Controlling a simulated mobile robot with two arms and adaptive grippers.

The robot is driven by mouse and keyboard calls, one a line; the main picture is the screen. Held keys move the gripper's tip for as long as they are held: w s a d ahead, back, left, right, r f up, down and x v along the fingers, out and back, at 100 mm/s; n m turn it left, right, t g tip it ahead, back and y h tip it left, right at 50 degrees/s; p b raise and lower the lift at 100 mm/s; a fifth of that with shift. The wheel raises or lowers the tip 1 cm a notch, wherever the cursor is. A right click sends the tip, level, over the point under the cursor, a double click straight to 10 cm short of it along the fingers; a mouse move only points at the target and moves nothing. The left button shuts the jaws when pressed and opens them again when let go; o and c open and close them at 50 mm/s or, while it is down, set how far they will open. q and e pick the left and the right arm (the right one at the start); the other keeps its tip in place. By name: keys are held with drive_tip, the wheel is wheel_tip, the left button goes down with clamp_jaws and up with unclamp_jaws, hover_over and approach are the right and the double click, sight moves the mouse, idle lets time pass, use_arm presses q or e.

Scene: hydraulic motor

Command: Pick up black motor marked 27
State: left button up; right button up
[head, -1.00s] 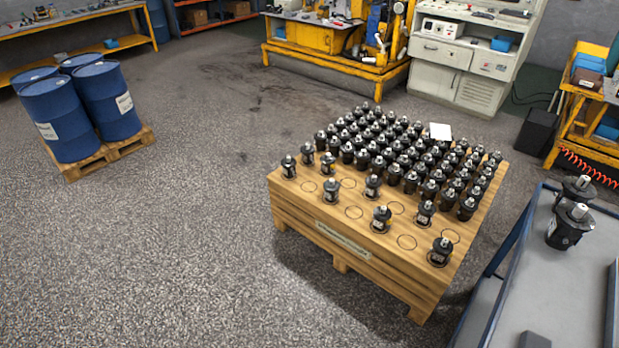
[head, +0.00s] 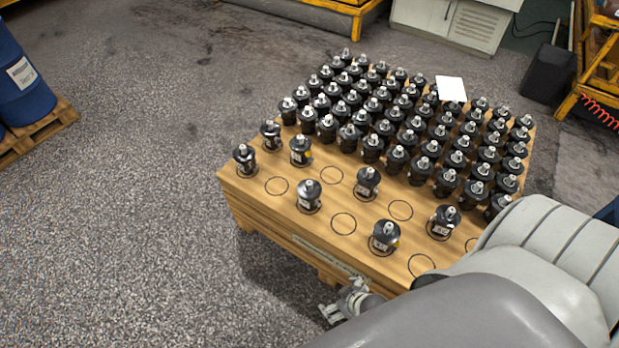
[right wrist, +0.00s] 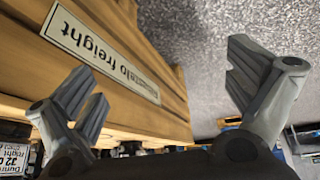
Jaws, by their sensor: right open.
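Several black motors with silver shafts stand upright on a wooden pallet crate (head: 355,262) in the head view. Spaced motors stand at the near side, including a front one (head: 385,236), one to its left (head: 308,195) and one to its right (head: 445,220). Their labels are too small to read, so I cannot tell which is marked 27. My right gripper (head: 345,302) is low in front of the crate's near side. In the right wrist view my right gripper (right wrist: 168,88) is open and empty, facing the crate's side (right wrist: 150,62). My left gripper is out of view.
Dense rows of motors fill the crate's far part, with a white card (head: 451,88) among them. Empty marked circles (head: 344,222) lie between the near motors. A blue barrel (head: 22,82) stands at left. Floor left of the crate is clear.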

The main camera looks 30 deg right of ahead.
drive_tip(key=w+t+b, duration=0.3)
drive_tip(key=w+b, duration=0.4)
drive_tip(key=w, duration=0.2)
drive_tip(key=t+y+b, duration=0.2)
drive_tip(key=t+b, duration=0.7)
drive_tip(key=b, duration=0.3)
approach(312, 188)
drive_tip(key=w, duration=0.2)
drive_tip(key=w+b, duration=0.1)
drive_tip(key=w, duration=0.2)
drive_tip(key=shift+w+a+r, duration=0.1)
drive_tip(key=shift+w+a, duration=0.15)
drive_tip(key=shift+w, duration=0.05)
drive_tip(key=w+b, duration=0.1)
drive_tip(key=w, duration=0.1)
drive_tip(key=w+a+b, duration=0.1)
drive_tip(key=w, duration=0.1)
drive_tip(key=shift+w, duration=0.65)
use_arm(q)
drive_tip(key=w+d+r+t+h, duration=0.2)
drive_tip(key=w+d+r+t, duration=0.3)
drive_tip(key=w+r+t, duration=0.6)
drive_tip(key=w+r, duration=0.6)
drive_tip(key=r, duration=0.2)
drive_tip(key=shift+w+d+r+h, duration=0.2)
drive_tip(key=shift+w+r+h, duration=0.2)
